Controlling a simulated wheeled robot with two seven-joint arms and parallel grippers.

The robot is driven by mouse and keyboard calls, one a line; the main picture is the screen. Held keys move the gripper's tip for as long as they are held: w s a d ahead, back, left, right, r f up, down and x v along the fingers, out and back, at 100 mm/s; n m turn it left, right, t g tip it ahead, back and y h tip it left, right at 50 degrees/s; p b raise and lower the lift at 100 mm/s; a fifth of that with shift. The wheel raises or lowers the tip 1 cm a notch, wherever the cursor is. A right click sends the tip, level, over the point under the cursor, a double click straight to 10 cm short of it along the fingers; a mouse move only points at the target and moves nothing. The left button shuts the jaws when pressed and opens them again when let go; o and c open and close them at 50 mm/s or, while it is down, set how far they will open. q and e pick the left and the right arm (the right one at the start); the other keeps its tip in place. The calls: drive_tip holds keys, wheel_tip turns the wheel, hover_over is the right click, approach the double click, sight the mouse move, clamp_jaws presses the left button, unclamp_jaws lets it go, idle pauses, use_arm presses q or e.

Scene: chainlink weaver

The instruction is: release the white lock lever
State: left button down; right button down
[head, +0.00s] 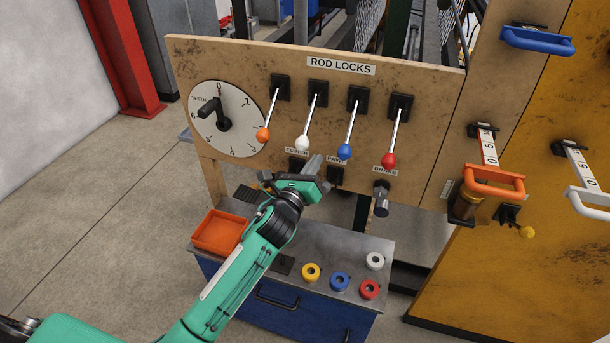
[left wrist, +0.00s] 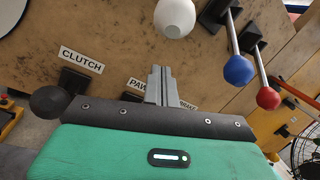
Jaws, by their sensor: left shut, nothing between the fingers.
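The white lock lever's round knob (head: 302,143) is on the second rod from the left on the ROD LOCKS panel (head: 230,65). Its rod slants down and slightly left from a black mount. My left gripper (head: 314,165) is shut and empty, just below and right of the white knob. In the left wrist view the white knob (left wrist: 175,18) shows at the top, above the shut fingers (left wrist: 159,84), with an apparent gap between them. My right gripper is not in view.
Orange (head: 263,134), blue (head: 344,152) and red (head: 389,160) lever knobs hang beside the white one. A TEETH dial (head: 240,140) is at left. Below stands a grey-topped cabinet (head: 325,248) with an orange tray (head: 219,232) and several coloured rings. A grey knob (head: 381,200) sticks out below the red lever.

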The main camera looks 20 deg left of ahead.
use_arm(q)
drive_tip(key=r, duration=0.1)
drive_tip(key=s+a+r, duration=0.1)
drive_tip(key=r+p, duration=0.1)
drive_tip(key=shift+s+a, duration=0.4)
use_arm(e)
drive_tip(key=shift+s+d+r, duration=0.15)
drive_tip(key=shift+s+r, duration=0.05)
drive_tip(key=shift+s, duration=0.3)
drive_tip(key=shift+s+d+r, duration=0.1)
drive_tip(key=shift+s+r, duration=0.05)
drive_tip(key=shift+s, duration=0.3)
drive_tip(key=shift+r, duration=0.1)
